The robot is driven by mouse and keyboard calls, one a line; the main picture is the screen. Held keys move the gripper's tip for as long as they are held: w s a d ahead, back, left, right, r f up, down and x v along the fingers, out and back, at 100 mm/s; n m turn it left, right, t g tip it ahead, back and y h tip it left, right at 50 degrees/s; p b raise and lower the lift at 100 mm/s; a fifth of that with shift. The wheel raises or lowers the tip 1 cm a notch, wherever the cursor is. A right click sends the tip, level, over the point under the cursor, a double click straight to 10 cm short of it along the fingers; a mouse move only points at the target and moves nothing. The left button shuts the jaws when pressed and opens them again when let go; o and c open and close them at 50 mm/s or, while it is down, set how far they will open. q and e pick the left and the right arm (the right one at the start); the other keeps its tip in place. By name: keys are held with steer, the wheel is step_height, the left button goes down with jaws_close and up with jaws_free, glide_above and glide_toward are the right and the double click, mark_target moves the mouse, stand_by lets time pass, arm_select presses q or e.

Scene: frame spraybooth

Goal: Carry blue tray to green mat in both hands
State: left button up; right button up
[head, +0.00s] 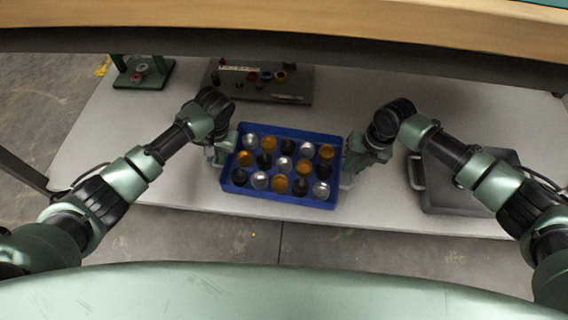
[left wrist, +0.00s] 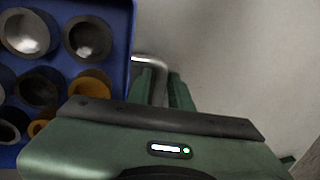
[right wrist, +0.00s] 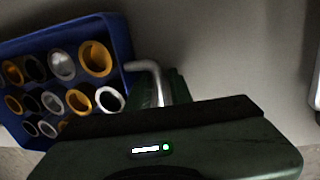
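The blue tray (head: 233,190) is in the middle of the head view, near the front edge of the grey table. It holds several silver, orange and black cups in rows. My left gripper (head: 222,150) is at its left end, shut on a silver bar handle (left wrist: 158,68). My right gripper (head: 358,155) is at its right end, shut on the other handle (right wrist: 158,80). I cannot tell whether the tray rests on the table or hangs just above it. No green mat is clearly seen; only a teal strip (head: 548,2) shows at the top right corner.
A dark board (head: 300,88) with knobs stands behind the tray on the table (head: 330,112). A green fixture (head: 142,74) is at the back left. A grey tray with a handle (head: 440,195) lies to the right. A wooden ledge (head: 300,22) crosses the top.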

arm_select(q)
jaws_close()
arm_select(e)
jaws_close()
stand_by(1.1)
arm_select(q)
steer(key=shift+w+r, duration=0.15)
steer(key=shift+r, duration=0.15)
arm_select(e)
steer(key=shift+w+r, duration=0.1)
steer(key=shift+r, duration=0.2)
